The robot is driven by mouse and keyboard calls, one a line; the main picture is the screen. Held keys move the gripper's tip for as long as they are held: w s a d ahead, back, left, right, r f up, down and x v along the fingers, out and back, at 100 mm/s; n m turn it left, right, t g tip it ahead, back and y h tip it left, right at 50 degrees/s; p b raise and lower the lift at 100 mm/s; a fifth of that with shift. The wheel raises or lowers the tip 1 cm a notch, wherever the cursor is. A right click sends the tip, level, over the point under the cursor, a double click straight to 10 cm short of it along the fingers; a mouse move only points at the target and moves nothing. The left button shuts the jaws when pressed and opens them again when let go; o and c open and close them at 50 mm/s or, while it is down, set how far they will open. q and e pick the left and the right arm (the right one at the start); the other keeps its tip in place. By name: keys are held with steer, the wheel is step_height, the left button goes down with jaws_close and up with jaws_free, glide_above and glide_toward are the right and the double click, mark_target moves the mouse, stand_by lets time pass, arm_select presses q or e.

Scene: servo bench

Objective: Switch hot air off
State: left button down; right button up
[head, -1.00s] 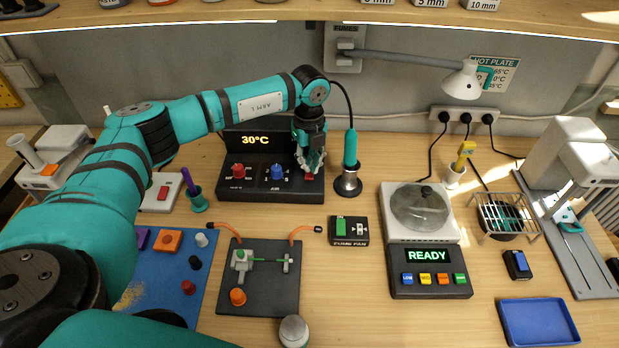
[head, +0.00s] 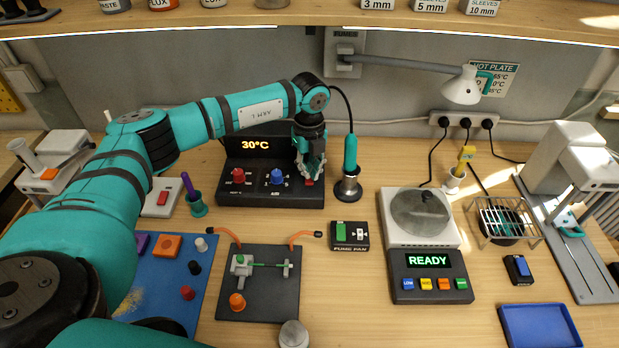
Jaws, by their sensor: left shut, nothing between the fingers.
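The hot air station (head: 268,195) is a dark box at the back of the bench. Its display (head: 255,143) reads 30°C. On its sloped front are a red knob (head: 238,175), a blue knob labelled AIR (head: 277,176) and a small red switch at the right (head: 309,182). My left gripper (head: 306,176) is shut and empty, pointing down at that switch and partly covering it. I cannot tell whether it touches. The teal hot air handpiece (head: 350,153) stands upright in its metal holder (head: 348,187) just right of the station. My right gripper is not in view.
A fume fan switch box (head: 349,236) sits in front of the holder. The hot plate (head: 431,273) at right reads READY. A dark fixture board (head: 258,283) and a blue mat (head: 170,283) lie in front. A shelf (head: 310,22) overhangs the back.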

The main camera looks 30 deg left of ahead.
mark_target(309, 181)
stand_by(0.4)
arm_select(q)
steer(key=shift+f+b, duration=0.6)
steer(key=shift+f, duration=0.25)
stand_by(0.3)
steer(key=shift+s+f+b, duration=0.1)
steer(key=shift+f+b, duration=0.2)
steer(key=shift+f, duration=0.15)
steer(key=shift+r, duration=0.1)
stand_by(0.3)
steer(key=shift+r+p, duration=0.75)
steer(key=shift+r, duration=0.1)
steer(key=shift+r+p, duration=1.65)
steer(key=shift+r, duration=0.95)
steer(key=shift+f, duration=0.1)
